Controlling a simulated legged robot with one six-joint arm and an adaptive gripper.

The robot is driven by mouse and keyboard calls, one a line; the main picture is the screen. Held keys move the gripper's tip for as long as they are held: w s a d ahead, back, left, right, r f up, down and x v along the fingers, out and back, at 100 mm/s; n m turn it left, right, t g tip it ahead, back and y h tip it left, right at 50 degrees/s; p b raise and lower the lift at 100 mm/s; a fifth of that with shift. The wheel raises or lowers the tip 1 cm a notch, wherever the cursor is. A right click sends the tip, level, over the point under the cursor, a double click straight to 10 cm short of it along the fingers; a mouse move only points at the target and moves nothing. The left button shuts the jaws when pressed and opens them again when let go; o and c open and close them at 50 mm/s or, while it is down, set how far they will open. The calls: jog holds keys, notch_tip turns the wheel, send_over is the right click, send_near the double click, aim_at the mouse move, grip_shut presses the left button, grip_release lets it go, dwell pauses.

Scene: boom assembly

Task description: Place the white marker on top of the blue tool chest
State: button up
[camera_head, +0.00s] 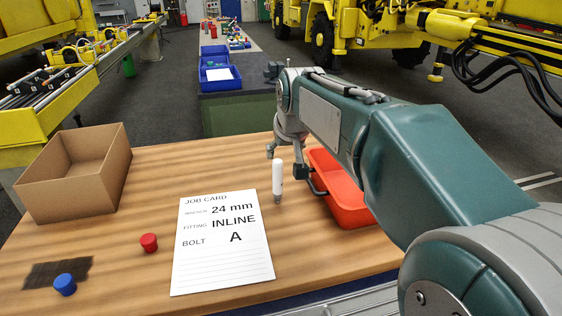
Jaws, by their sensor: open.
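The white marker (278,181) is upright in the body camera view, with its grey end down, just right of the job card's upper corner. My gripper (286,162) is open, with its fingers around or just behind the marker's upper part. I cannot tell whether they touch it, or whether the marker's lower end rests on the table. I cannot identify a blue tool chest. Blue open bins (219,87) show on a farther bench, the nearer one with a white paper in it.
The wooden table (135,265) holds an open cardboard box (48,193), the job card (221,260), a red cap (149,242), a blue cap (65,284) and an orange-red tray (344,211) partly behind my arm. Wood is bare between box and card.

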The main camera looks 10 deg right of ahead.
jog(key=s+f, duration=0.4)
jog(key=s, duration=0.9)
jog(key=s+f, duration=0.5)
jog(key=s, duration=0.8)
jog(key=shift+s+f+g, duration=0.15)
jog(key=shift+s+g, duration=0.15)
jog(key=shift+s, duration=0.05)
jog(key=shift+c, duration=0.3)
